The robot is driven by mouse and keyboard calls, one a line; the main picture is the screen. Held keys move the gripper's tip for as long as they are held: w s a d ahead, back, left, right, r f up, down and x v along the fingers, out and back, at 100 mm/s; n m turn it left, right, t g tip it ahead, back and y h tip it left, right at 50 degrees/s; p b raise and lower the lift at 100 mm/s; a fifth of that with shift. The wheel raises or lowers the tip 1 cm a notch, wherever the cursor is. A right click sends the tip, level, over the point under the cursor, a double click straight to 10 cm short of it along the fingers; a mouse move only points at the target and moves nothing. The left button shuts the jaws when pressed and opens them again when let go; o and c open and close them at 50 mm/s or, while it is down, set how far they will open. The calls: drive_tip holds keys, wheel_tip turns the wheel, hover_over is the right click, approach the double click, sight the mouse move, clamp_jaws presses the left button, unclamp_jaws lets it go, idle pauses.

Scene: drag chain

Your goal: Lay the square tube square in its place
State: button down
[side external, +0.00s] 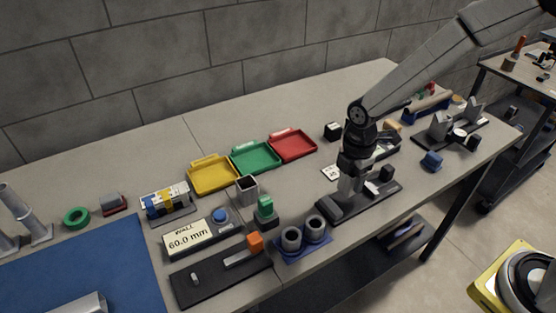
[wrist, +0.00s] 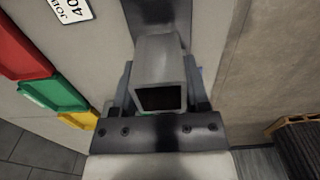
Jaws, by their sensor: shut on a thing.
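My gripper (side external: 350,178) is shut on a grey square tube (wrist: 158,58), with a finger on each side of it. In the wrist view the tube's open, dark end faces the camera. In the side view the tube (side external: 345,188) is small and partly hidden by my gripper. A dark strip (wrist: 148,10) shows beyond the tube in the wrist view. I cannot tell whether the tube touches the fixture.
Yellow (side external: 213,175), green (side external: 256,156) and red (side external: 293,145) trays stand to the left. A blue holder with two grey rings (side external: 303,236) sits left of the fixture near the front edge.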

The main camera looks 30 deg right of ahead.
drive_tip(key=shift+f, duration=0.9)
drive_tip(key=shift+f, duration=1.45)
idle(1.6)
idle(0.4)
unclamp_jaws()
drive_tip(key=shift+r, duration=0.1)
wheel_tip(320, 180, up, 8)
drive_tip(key=shift+f, duration=0.2)
idle(0.5)
idle(0.5)
